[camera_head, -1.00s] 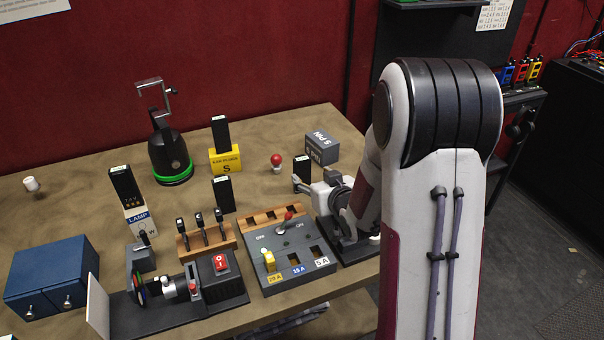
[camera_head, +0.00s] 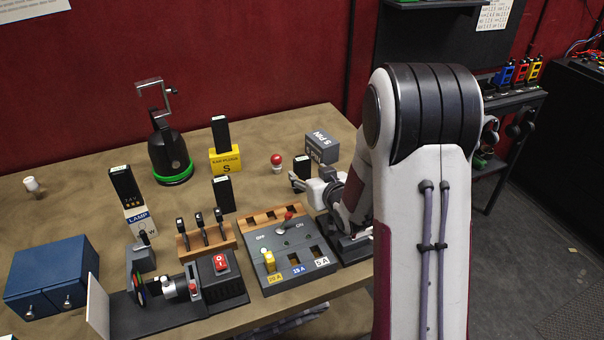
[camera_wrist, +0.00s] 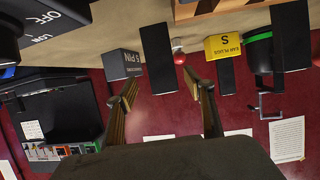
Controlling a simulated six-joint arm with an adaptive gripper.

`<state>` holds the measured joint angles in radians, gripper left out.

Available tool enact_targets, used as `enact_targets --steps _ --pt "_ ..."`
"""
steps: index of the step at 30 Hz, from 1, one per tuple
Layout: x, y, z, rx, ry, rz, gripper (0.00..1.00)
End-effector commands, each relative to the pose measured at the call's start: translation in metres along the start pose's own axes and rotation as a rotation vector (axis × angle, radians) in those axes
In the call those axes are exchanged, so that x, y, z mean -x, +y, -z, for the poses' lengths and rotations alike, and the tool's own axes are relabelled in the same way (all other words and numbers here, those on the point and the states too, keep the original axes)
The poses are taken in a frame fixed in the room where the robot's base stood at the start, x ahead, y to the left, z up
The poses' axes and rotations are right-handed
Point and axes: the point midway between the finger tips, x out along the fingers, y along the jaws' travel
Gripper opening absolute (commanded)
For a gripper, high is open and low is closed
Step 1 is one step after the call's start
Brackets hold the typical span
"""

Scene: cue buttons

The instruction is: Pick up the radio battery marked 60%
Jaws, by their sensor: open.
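Several upright black blocks that look like radio batteries stand on the table: one behind my gripper (camera_head: 303,165), one on the yellow box (camera_head: 220,131), one in the middle (camera_head: 223,194) and one at the left (camera_head: 124,186). Their percentage marks are too small to read. My gripper (camera_head: 297,182) is open and empty, close to the battery at the right. In the wrist view, the fingers (camera_wrist: 160,88) are spread, and a black battery (camera_wrist: 157,58) shows ahead between them, apart from both. Another black battery (camera_wrist: 226,75) shows beyond the right finger.
A grey 5 PIN box (camera_head: 322,147) stands behind the gripper and a red ball-topped knob (camera_head: 277,160) to its left. The fuse panel (camera_head: 290,258) and a wooden rack of switches (camera_head: 206,240) lie in front. A black stand with a green ring (camera_head: 171,155) is at the back.

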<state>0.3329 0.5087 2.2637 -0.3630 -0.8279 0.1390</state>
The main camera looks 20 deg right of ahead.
Motion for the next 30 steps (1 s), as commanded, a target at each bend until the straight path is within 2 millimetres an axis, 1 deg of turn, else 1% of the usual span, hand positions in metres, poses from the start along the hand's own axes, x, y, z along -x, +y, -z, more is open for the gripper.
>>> enact_targets --steps 5,11,15,18,22,30 --pt "-0.01 -0.001 0.003 0.001 0.0 0.001 0.53" --pt "-0.029 -0.004 0.009 0.001 0.0 0.002 0.53" --pt "-0.042 -0.003 0.009 0.0 -0.001 0.0 0.53" --pt "-0.048 -0.003 0.008 0.0 -0.001 0.0 0.53" --pt "-0.051 -0.003 0.009 0.0 0.0 -0.001 0.53" --pt "-0.051 -0.003 0.009 0.0 0.0 -0.001 0.53"
